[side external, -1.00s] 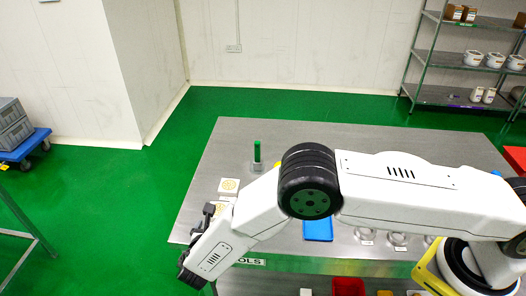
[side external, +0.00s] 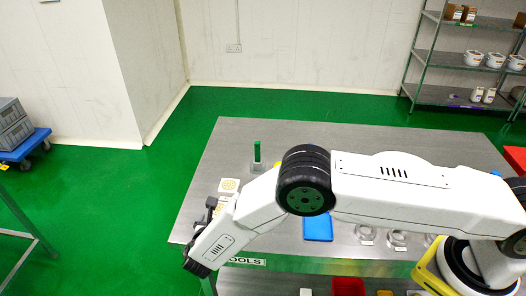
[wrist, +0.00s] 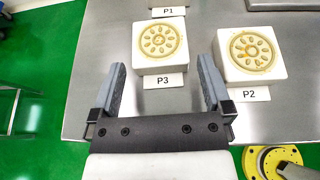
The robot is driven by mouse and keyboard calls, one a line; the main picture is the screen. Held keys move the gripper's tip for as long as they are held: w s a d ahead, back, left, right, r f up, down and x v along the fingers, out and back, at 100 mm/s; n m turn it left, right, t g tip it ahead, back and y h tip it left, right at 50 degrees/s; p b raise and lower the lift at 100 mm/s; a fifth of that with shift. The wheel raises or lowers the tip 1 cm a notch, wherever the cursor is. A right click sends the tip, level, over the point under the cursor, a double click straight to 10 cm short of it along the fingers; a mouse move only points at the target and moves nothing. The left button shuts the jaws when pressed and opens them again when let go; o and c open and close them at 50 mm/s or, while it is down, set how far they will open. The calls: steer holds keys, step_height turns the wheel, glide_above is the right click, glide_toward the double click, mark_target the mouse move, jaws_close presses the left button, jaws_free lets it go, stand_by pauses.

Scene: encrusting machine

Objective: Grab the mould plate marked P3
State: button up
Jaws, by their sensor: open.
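The mould plate marked P3 (wrist: 160,42) is a cream square block with a round flower pattern, seen at the upper middle of the wrist view. Its label P3 (wrist: 163,81) lies at its near edge. My gripper (wrist: 160,72) is open and empty. Its fingers point toward the P3 plate, one to each side of the label, with the plate ahead of the tips. A similar plate marked P2 (wrist: 252,48) stands to the right. In the side view, one patterned plate (side external: 229,185) shows beside my arm; its label cannot be read there.
A P1 label (wrist: 168,12) lies beyond the P3 plate. The steel table (side external: 300,140) has free room at the back. A green upright piece (side external: 257,152) stands on it, and a blue tray (side external: 318,228) lies right of my forearm. The table's left edge is close.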

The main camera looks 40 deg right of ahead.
steer(key=shift+x, duration=2)
steer(key=shift+c, duration=0.2)
steer(key=c, duration=1.1)
steer(key=shift+r, duration=0.1)
steer(key=shift+a+r, duration=0.1)
steer(key=shift+r, duration=0.95)
steer(key=shift+s+d+r, duration=0.7)
steer(key=shift+s+r, duration=1.1)
steer(key=shift+s, duration=0.45)
steer(key=shift+s+d+r, duration=0.75)
steer(key=shift+s+r, duration=1.05)
steer(key=shift+s, duration=0.4)
steer(key=shift+s+d+r, duration=0.7)
steer(key=shift+s+r, duration=1.1)
steer(key=shift+s, duration=0.45)
steer(key=shift+w, duration=0.1)
